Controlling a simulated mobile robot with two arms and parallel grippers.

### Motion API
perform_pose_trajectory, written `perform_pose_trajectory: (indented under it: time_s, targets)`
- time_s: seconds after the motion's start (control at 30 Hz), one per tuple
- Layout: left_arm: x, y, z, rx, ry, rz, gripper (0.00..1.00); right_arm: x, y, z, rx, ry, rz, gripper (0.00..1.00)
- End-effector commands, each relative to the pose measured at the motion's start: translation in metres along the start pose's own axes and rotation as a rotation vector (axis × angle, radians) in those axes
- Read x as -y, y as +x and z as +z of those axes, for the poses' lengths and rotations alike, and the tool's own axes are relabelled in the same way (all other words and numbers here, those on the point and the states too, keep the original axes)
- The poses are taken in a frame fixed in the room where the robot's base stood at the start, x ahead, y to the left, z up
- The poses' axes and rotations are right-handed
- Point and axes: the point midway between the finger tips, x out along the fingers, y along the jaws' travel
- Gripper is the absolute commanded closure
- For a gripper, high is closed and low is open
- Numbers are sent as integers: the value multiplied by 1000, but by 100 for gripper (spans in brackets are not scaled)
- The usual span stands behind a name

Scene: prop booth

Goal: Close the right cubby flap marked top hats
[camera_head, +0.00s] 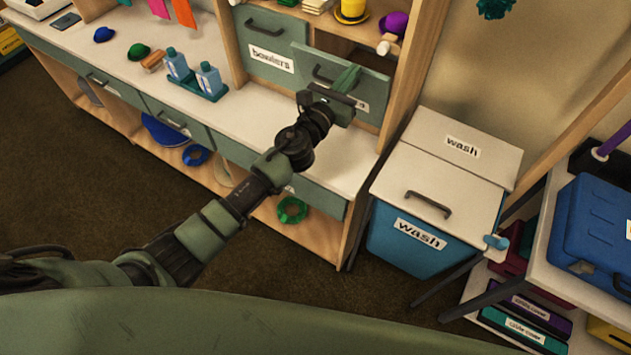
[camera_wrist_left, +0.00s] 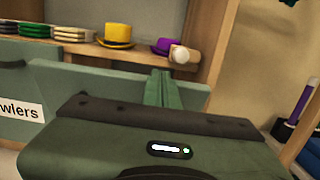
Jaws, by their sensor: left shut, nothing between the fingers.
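The right cubby flap (camera_head: 373,82) is a grey-green panel with a dark handle. It stands partly open, tilted out from the cubby, with a dark gap behind its top edge. Its label (camera_head: 361,105) is mostly hidden by my left gripper, so its words cannot be read. My left gripper (camera_head: 348,76) is shut and empty, with its green fingers in front of the flap near the handle. In the left wrist view the shut fingers (camera_wrist_left: 160,88) point toward the flap (camera_wrist_left: 192,94); whether they touch it I cannot tell. My right gripper is not in view.
The left flap marked bowlers (camera_head: 270,58) is shut beside it. A yellow hat (camera_head: 351,11) and a purple hat (camera_head: 394,23) sit on the shelf above. Blue bottles (camera_head: 208,78) stand on the counter at left. A wash bin (camera_head: 410,240) stands right of the cabinet.

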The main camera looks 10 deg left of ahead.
Motion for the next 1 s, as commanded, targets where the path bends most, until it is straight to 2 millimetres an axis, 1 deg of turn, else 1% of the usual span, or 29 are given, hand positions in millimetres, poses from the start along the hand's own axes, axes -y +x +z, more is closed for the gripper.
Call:
perform_pose_trajectory:
  time_s: [0.03,0.2,0.3,0.43,0.6,1.0]
  targets:
    - [0,13,6,3,2,-1,100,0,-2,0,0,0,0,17]
    - [1,45,12,3,2,-1,100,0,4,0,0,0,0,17]
    - [0,60,13,2,2,0,100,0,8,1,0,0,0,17]
    - [0,76,14,1,1,-1,100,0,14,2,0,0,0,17]
    - [1,86,15,0,1,-1,100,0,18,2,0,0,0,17]
    - [0,86,16,0,0,-1,100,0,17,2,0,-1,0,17]
